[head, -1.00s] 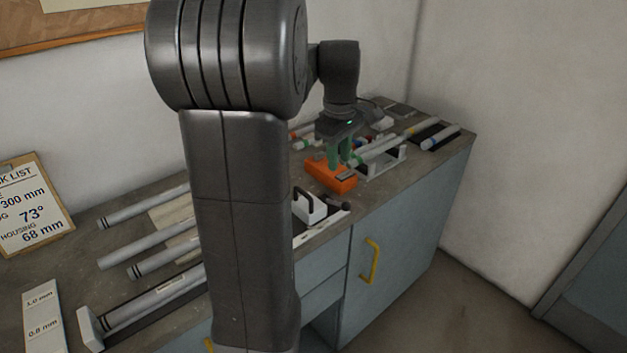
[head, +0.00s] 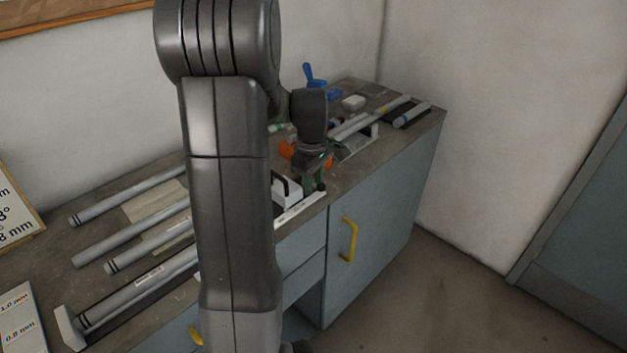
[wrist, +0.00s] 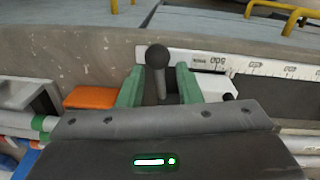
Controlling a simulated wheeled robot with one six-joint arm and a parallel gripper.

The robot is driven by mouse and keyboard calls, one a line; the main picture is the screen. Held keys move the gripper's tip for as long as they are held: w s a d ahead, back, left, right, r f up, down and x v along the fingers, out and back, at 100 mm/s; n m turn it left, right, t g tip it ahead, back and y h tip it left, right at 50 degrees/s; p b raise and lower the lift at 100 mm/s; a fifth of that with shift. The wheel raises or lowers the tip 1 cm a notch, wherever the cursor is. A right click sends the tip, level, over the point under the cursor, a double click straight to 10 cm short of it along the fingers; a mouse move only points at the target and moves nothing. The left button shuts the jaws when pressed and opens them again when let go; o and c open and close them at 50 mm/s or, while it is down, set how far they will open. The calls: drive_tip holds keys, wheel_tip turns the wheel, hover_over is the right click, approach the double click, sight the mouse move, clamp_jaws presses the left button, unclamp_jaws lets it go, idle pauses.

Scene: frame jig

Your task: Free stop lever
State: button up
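The stop lever shows in the wrist view as a dark round knob (wrist: 158,56) on a dark stem. It stands at the near edge of the bench, beside the white ruled scale (wrist: 262,67). My gripper (wrist: 160,84) has its two green fingers apart, one on each side of the stem, with visible gaps. The knob lies just beyond the fingertips in the picture. In the head view my gripper (head: 313,181) is low over the bench front, by the knob (head: 321,187) and the white stop block (head: 287,188). The lever's base is hidden.
An orange block (wrist: 90,97) lies left of the fingers in the wrist view. Tubes (head: 140,241) lie along the bench at left in the head view. A white cradle (head: 360,143) and a blue clamp (head: 320,88) stand farther back. A yellow handle (head: 349,240) is below.

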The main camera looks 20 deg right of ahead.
drive_tip(key=shift+c, duration=0.4)
clamp_jaws()
